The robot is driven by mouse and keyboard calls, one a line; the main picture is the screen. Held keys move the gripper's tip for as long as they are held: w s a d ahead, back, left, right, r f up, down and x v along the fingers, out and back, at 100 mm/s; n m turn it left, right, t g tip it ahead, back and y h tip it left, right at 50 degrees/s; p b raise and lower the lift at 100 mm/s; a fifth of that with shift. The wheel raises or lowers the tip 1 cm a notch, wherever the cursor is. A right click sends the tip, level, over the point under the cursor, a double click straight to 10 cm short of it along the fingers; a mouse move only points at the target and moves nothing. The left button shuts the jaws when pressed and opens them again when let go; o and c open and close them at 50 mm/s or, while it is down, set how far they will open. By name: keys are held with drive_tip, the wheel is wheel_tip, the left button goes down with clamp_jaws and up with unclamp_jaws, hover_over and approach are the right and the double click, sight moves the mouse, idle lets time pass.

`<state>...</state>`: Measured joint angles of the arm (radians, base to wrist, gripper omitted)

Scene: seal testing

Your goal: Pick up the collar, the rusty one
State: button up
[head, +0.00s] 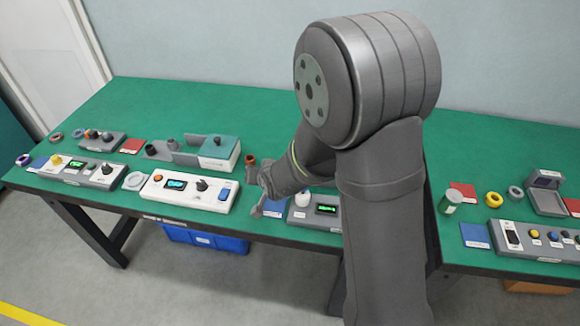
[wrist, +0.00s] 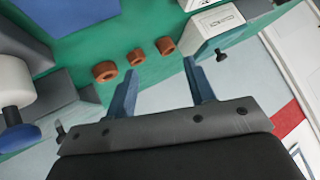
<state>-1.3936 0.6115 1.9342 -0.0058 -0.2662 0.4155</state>
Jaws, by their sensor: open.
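Three rusty-brown collars stand in a row on the green table in the wrist view: a left one (wrist: 105,71), a middle one (wrist: 136,56) and a right one (wrist: 165,46). They look alike in colour, so I cannot single out one as the rusty one. In the head view a small brown shape (head: 250,161) shows beside my gripper, probably these collars. My gripper (wrist: 159,68) is open and empty, its two blue-grey fingers pointing toward the row, apart from it.
A white box (wrist: 212,30) stands just right of the collars in the wrist view. In the head view a white control box (head: 190,190) is left of my gripper and a grey display unit (head: 315,209) right of it. The green table (head: 150,98) is clear at the back left.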

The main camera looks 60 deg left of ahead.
drive_tip(key=w+a+r+m+t+h, duration=0.1)
drive_tip(key=w+a+r+m+h, duration=0.2)
drive_tip(key=w+r+m+h, duration=0.6)
drive_tip(key=f, duration=0.3)
drive_tip(key=w+a+f+n, duration=0.1)
drive_tip(key=f, duration=0.3)
drive_tip(key=w+f+n, duration=0.1)
drive_tip(key=f, duration=0.2)
drive_tip(key=shift+a+f+y, duration=0.15)
drive_tip(key=shift+f+y, duration=0.05)
drive_tip(key=shift+y, duration=0.1)
drive_tip(key=shift+x, duration=2.75)
drive_tip(key=shift+w+r, duration=0.1)
drive_tip(key=shift+w, duration=0.1)
drive_tip(key=shift+c, duration=0.2)
drive_tip(key=c, duration=0.8)
